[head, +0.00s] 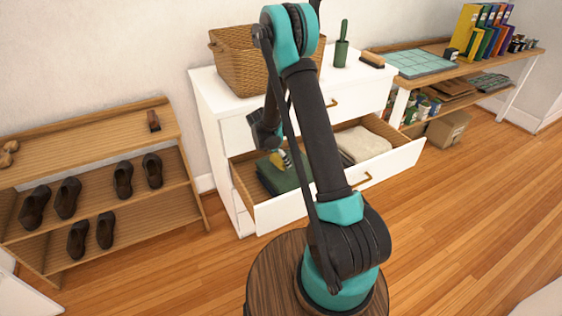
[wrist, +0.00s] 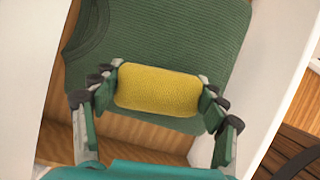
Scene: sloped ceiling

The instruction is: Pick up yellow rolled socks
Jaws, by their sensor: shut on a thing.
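The yellow rolled socks (wrist: 158,90) lie crosswise between the fingers of my gripper (wrist: 157,92) in the wrist view. My gripper is shut on them, with a finger pressed at each end. Behind them in the wrist view is a folded green garment (wrist: 180,35) in the open drawer; I cannot tell whether the socks touch it. In the head view a small yellow part of the socks (head: 281,159) shows above the green garment (head: 285,177), and my arm hides most of the gripper.
The open drawer (head: 395,165) of the white dresser (head: 215,125) also holds a folded cream cloth (head: 360,145) at right. A wicker basket (head: 235,62) stands on top. A wooden shoe rack (head: 90,130) stands to the left, a shelf (head: 530,55) to the right.

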